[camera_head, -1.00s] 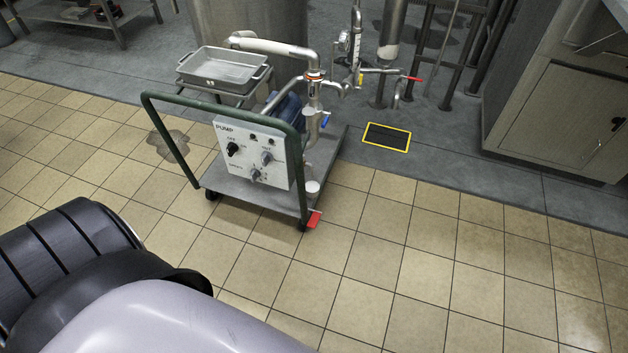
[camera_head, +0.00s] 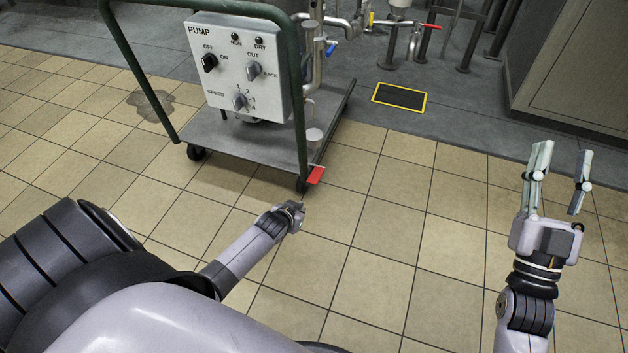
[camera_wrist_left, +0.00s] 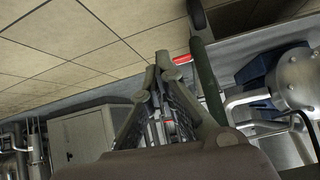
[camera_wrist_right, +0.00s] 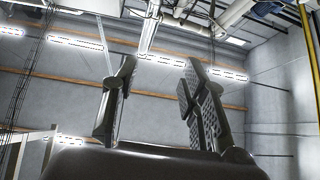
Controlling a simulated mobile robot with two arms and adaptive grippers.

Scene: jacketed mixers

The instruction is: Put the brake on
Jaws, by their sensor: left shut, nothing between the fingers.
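The brake is a red pedal (camera_head: 316,175) low at the front right corner of the pump cart (camera_head: 220,150), beside the caster (camera_head: 302,185). A red piece also shows in the left wrist view (camera_wrist_left: 181,59), just beyond the fingertips. My left gripper (camera_head: 296,206) is shut and empty, a little below and left of the pedal in the head view. I see a gap between them there; contact is not visible. My right gripper (camera_head: 562,150) is open and empty, raised at the far right, and its fingers also show in the right wrist view (camera_wrist_right: 155,85).
The cart carries a control box (camera_head: 243,70) labelled PUMP, with a green handle frame (camera_head: 297,100) around it. A yellow-edged floor drain (camera_head: 400,97) lies behind right. A steel cabinet (camera_head: 580,80) stands at the back right. The tiled floor right of the cart is clear.

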